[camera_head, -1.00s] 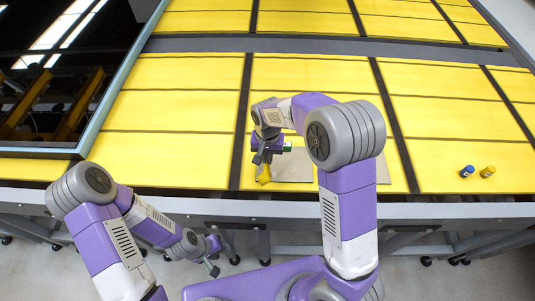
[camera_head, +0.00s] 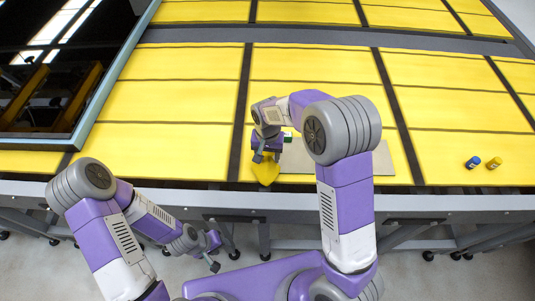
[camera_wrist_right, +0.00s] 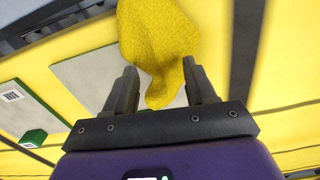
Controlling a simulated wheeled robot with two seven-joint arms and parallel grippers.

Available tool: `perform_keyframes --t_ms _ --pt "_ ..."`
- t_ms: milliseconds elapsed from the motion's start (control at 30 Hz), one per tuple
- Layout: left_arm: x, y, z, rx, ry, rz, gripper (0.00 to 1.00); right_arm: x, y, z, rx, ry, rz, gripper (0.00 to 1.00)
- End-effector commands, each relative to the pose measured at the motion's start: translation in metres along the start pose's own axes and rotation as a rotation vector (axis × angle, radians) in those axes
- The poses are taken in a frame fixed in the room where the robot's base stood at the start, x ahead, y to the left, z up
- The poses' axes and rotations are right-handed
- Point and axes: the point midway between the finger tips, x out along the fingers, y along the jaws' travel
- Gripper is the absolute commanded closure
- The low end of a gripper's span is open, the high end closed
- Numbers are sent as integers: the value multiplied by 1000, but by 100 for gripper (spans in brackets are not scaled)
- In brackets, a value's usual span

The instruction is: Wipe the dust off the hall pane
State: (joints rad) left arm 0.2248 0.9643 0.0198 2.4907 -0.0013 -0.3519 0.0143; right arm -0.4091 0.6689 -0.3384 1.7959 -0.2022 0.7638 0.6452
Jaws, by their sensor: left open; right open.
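The pane (camera_head: 60,75) is dark, reflective glass in a pale blue frame, lying at the upper left of the yellow table in the head view. No dust can be made out on it. A yellow cloth (camera_head: 265,174) lies near the table's front edge; it also shows in the right wrist view (camera_wrist_right: 155,45). My right gripper (camera_head: 260,156) is over the cloth. In the wrist view its open fingers (camera_wrist_right: 153,85) stand on either side of the cloth's narrow end; contact is unclear. My left gripper (camera_head: 213,264) is low in front of the table, away from the cloth.
A flat grey board (camera_head: 300,162) lies right of the cloth, partly behind my right arm. A small green-and-white box (camera_wrist_right: 33,138) is near it. Much of the yellow tabletop (camera_head: 170,110) is clear.

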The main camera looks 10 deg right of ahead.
Motion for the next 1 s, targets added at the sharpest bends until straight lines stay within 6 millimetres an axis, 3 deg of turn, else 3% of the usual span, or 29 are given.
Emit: perform_keyframes --t_ms 33,200,533,967,1000 --pt "0 0 0 0 0 0 57 0 0 0 0 0 0 36" --pt "0 0 0 0 0 0 57 0 0 0 0 0 0 15" --pt "1 0 0 0 0 0 57 2 0 0 0 0 0 15" --pt "15 -6 -1 0 0 0 57 23 0 0 0 0 0 15" --pt "14 -5 0 0 0 0 57 20 0 0 0 0 0 18"
